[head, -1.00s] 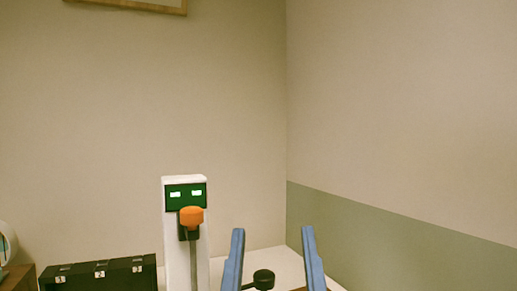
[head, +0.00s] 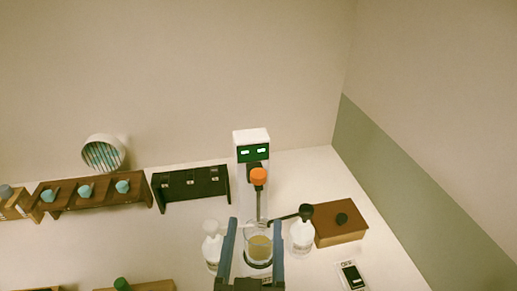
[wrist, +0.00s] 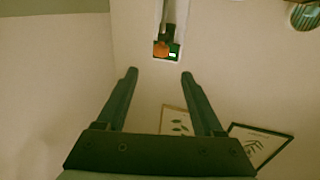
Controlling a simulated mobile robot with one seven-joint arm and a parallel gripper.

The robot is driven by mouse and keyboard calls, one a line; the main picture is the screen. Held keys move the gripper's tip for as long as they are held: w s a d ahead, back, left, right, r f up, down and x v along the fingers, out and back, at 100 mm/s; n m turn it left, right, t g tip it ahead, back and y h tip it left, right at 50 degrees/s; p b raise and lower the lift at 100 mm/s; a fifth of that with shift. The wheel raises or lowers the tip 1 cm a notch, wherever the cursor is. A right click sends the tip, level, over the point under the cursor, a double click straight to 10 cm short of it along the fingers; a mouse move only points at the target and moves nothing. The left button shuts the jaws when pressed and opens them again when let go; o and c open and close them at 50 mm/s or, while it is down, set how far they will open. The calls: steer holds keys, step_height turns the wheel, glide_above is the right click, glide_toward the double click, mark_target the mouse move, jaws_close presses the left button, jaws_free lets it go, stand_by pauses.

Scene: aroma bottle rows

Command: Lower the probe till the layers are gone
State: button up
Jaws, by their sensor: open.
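The mixing stand is a white column with a dark green two-light display (head: 253,152) in the head view. Its orange knob (head: 259,176) sits on a dark carriage, and a thin grey probe (head: 258,207) hangs below it. The probe reaches down to a clear beaker (head: 259,250) of amber liquid; its tip and any layers are too small to tell. My gripper (head: 255,221) is open and empty, its fingers in front of the beaker on either side. In the wrist view, the open gripper (wrist: 159,73) points toward the orange knob (wrist: 161,48), apart from it.
White bottles (head: 302,238) flank the beaker, with a black lever-like arm beside it. A brown box (head: 340,222) and a small device (head: 352,275) stand right. A black rack (head: 191,187), a brown rack (head: 88,192) with teal-topped items and a round fan (head: 104,153) stand left.

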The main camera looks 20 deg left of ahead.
mark_target(258, 182)
steer(key=p+x, duration=0.3)
steer(key=x, duration=1)
steer(key=shift+a+p, duration=0.1)
steer(key=shift+p, duration=0.3)
steer(key=shift+s, duration=0.1)
jaws_close()
steer(key=shift+f, duration=0.1)
stand_by(0.7)
